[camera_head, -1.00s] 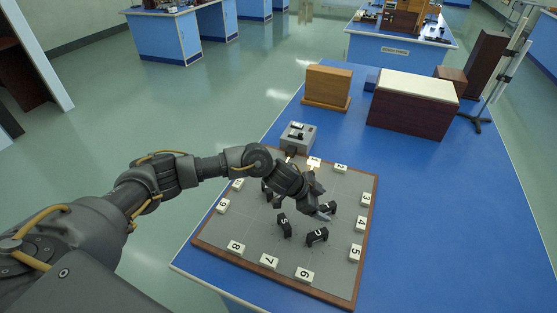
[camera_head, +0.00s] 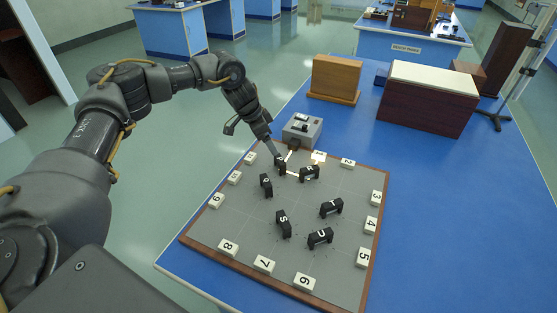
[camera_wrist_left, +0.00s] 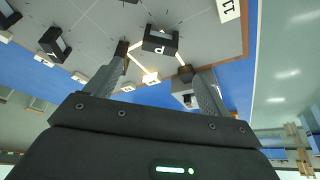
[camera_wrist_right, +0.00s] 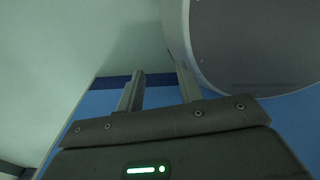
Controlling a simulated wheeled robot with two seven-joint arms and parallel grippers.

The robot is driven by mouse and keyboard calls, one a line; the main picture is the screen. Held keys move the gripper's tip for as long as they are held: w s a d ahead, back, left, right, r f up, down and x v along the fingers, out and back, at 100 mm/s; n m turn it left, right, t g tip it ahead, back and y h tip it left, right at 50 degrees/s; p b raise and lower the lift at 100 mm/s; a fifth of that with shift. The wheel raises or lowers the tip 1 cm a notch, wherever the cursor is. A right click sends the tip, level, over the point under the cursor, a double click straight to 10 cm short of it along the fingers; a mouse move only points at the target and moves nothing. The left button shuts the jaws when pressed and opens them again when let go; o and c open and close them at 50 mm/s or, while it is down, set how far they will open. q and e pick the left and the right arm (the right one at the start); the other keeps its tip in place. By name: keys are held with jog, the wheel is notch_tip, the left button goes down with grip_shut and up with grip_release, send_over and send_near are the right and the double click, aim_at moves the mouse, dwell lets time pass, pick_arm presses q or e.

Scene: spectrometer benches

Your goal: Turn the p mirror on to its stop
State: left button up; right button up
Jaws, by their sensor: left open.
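The p mirror is a small black block (camera_wrist_left: 160,42) with a white P, ahead of my left fingers in the left wrist view. In the head view it is the dark block (camera_head: 281,168) at the back of the grey board, partly behind my fingertips. My left gripper (camera_head: 277,156) points down at it, with fingers parted. I cannot tell whether they touch it. A bright beam runs from the lamp box (camera_head: 302,130) by this mirror and a neighbouring black mirror (camera_head: 309,173) toward card 1 (camera_head: 319,157). My right gripper (camera_wrist_right: 158,88) is open and empty, away from the board.
Several other black lettered mirrors, including S (camera_head: 284,223) and U (camera_head: 320,238), stand on the board (camera_head: 300,259). White numbered cards line its edges. A wooden block (camera_head: 336,78) and a white-topped box (camera_head: 429,98) stand behind. The blue bench (camera_head: 440,215) is clear to the right.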

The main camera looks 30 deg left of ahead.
aim_at(280, 159)
pick_arm(q)
jog(key=b+x, duration=0.7)
jog(key=x, duration=0.1)
jog(key=shift+f, duration=0.25)
jog(key=shift+w+d+f+b, duration=0.3)
jog(key=shift+f+b, duration=0.2)
jog(key=shift+b, duration=0.15)
pick_arm(e)
jog(key=w+d+f, duration=0.1)
jog(key=d+f, duration=0.2)
jog(key=f, duration=0.6)
jog(key=shift+w+d, duration=0.3)
pick_arm(q)
jog(key=shift+c, duration=0.4)
pick_arm(e)
jog(key=shift+a, duration=0.1)
